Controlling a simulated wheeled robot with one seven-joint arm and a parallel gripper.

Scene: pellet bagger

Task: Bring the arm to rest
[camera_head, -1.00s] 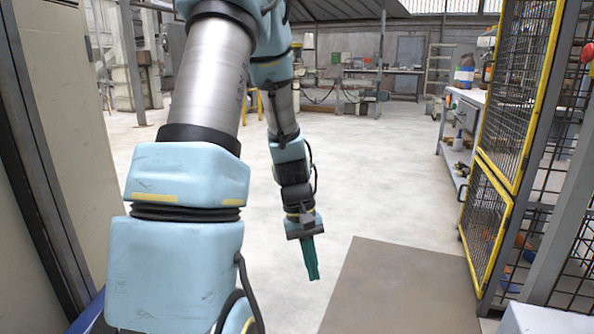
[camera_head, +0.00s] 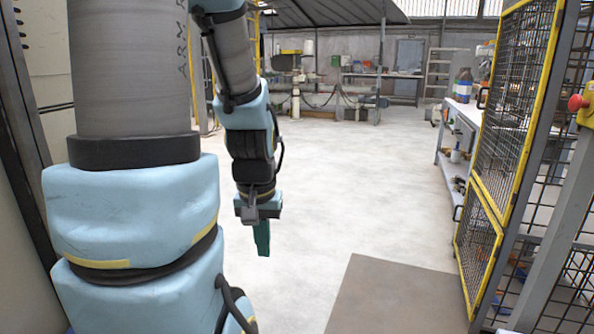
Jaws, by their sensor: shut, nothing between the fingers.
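My arm rises at the left of the head view, pale blue and grey, with its forearm hanging down left of centre. My gripper (camera_head: 262,240) hangs at its end with green fingers pointing down. The fingers are shut together and hold nothing. The gripper is in the air over pale concrete floor, left of a brown floor plate, and touches nothing that I can see.
A yellow-framed mesh guard (camera_head: 500,150) stands at the right, with a red button (camera_head: 578,103) on a post. A workbench (camera_head: 462,125) with bottles stands behind it. The brown plate (camera_head: 400,295) lies on the floor. A tall cabinet (camera_head: 45,60) is close at the left. The middle floor is clear.

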